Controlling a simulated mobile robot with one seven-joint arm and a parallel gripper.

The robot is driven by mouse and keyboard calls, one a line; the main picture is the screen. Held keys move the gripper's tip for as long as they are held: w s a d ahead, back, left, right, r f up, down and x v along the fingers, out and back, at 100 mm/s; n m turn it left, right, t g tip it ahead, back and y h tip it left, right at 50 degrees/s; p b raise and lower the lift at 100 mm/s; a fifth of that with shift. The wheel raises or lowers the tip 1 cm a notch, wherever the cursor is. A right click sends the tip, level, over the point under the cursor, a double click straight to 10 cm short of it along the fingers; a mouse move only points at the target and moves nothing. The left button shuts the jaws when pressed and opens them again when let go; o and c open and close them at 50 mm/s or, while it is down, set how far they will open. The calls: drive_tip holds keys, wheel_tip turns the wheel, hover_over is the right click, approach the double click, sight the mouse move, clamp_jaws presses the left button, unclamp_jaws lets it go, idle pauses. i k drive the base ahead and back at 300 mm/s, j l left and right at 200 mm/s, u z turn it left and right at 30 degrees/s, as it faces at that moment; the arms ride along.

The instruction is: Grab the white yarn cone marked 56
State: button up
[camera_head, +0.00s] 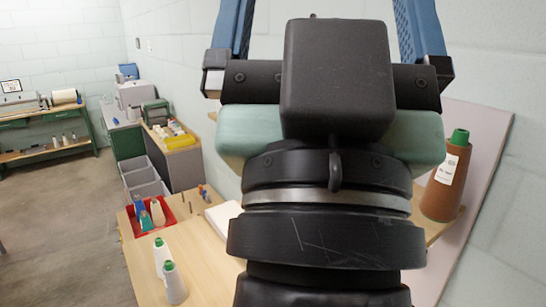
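Two white yarn cones with green tips stand upright on the wooden table at lower left: one farther back (162,258) and one nearer (174,284). No number can be read on either, so I cannot tell which is marked 56. My gripper (326,8) fills the upper middle, seen from behind and raised in front of the wall. Its two blue fingers are wide apart, with their tips cut off by the top edge. No object shows between the visible parts of the fingers. The white cones are well below and left of it.
The wooden table (205,265) holds a red tray (173,222) with blue, teal and tan cones, plus small pegs. A large brown cone (446,180) with a white label stands on a shelf at right. Grey bins (146,185) and machine benches lie beyond; floor at left is clear.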

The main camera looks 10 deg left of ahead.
sight(162, 253)
drive_tip(key=i+j+z, duration=0.35)
drive_tip(key=j, duration=1.3)
drive_tip(key=i+j+z, duration=0.35)
drive_tip(key=j, duration=1.3)
drive_tip(key=k+j+z, duration=0.1)
drive_tip(key=j+z, duration=0.25)
drive_tip(key=j, duration=1.35)
